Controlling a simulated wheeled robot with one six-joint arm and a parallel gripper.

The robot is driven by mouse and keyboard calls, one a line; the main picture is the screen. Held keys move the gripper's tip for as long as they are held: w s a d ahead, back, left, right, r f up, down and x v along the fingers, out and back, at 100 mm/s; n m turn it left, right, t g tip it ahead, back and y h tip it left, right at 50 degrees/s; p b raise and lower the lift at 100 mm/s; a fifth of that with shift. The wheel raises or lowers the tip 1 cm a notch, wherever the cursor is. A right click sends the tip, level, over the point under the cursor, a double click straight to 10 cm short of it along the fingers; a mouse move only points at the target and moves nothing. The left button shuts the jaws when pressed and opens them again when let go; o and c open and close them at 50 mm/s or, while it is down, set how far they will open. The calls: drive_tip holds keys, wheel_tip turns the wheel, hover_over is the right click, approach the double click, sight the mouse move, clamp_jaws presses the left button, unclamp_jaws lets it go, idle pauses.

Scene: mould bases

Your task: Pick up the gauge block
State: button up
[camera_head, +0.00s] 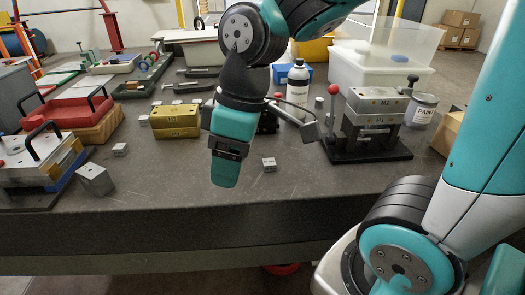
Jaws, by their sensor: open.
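Several small grey metal blocks lie on the dark worktop, and I cannot tell for sure which is the gauge block. One small block (269,164) lies just right of my gripper, near the front edge. Another small block (120,149) lies further left. A larger grey block (95,180) sits tilted to the view at the front left. My gripper (226,172) points down over the front middle of the worktop, apart from these blocks. Its jaws are open with nothing seen between them; the fingers overlap in this view.
A brass-coloured block (175,120) stands behind and left of my gripper. A mould stack (372,125) on a black base, with a red-knobbed lever, stands at the right. A spray bottle (298,90) and paint can (421,108) stand behind. The front middle of the worktop (190,200) is clear.

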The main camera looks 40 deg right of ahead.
drive_tip(key=w+d+r+n+h+p, duration=0.2)
drive_tip(key=w+d+r+p, duration=0.1)
drive_tip(key=w+d, duration=0.4)
drive_tip(key=n+p, duration=0.1)
drive_tip(key=p, duration=0.1)
hover_over(269, 161)
drive_tip(key=shift+g+h, duration=0.3)
drive_tip(key=shift+h, duration=0.1)
wheel_tip(269, 161, down, 10)
drive_tip(key=shift+f, duration=0.1)
drive_tip(key=shift+s+a+f+p, duration=0.1)
drive_tip(key=shift+f+p, duration=0.35)
drive_tip(key=shift+f, duration=2.7)
drive_tip(key=c, duration=1.1)
